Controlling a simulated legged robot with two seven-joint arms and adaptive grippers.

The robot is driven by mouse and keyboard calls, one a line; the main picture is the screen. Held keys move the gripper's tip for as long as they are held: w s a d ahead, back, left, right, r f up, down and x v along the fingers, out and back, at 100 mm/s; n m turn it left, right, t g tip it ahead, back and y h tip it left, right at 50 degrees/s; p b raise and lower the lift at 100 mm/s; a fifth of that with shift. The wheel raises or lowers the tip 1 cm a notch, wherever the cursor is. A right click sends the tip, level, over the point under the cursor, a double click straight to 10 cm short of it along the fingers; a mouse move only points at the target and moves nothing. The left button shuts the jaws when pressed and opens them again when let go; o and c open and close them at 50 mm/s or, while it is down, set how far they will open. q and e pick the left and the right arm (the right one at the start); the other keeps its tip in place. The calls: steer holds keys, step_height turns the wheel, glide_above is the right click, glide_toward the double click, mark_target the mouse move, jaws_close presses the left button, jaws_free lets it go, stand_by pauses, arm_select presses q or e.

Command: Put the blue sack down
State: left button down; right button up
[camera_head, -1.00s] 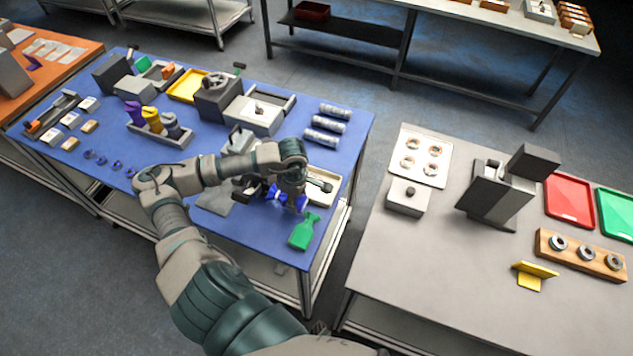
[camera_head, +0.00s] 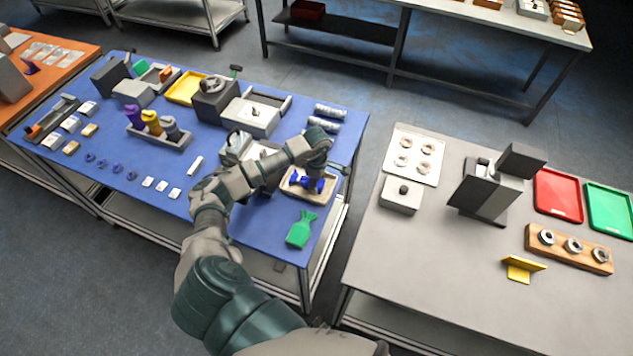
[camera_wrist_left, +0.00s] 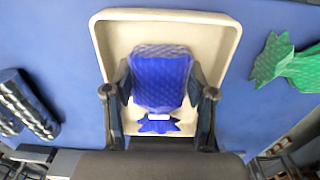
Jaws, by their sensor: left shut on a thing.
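The blue sack (camera_wrist_left: 160,80) is between the fingers of my left gripper (camera_wrist_left: 160,100), which is shut on it. In the left wrist view the sack is over a cream tray (camera_wrist_left: 110,28), inside its rim outline. In the head view the blue sack (camera_head: 313,184) shows at the tray (camera_head: 291,181), with my left gripper (camera_head: 316,170) just above. I cannot tell whether the sack touches the tray floor. My right gripper is not in view.
A green sack (camera_head: 301,230) lies on the blue table (camera_head: 262,222) near the tray; it also shows in the left wrist view (camera_wrist_left: 290,66). Silver cylinders (camera_head: 328,125) lie behind the tray. A grey table (camera_head: 420,255) stands to the right across a gap.

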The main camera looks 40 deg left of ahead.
arm_select(q)
steer(key=shift+c, duration=2.3)
jaws_free()
steer(key=shift+d+f, duration=0.1)
steer(key=shift+d, duration=0.1)
steer(key=shift+o, duration=0.5)
steer(key=shift+d, duration=0.15)
steer(key=shift+d+r, duration=0.15)
steer(key=shift+r, duration=0.3)
step_height(320, 180, up, 11)
steer(key=b, duration=0.1)
steer(key=shift+r+b, duration=0.2)
steer(key=shift+b, duration=0.15)
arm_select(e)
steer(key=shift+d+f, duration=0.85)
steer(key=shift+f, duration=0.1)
arm_select(q)
steer(key=shift+a, duration=0.25)
steer(key=shift+s+f, duration=0.1)
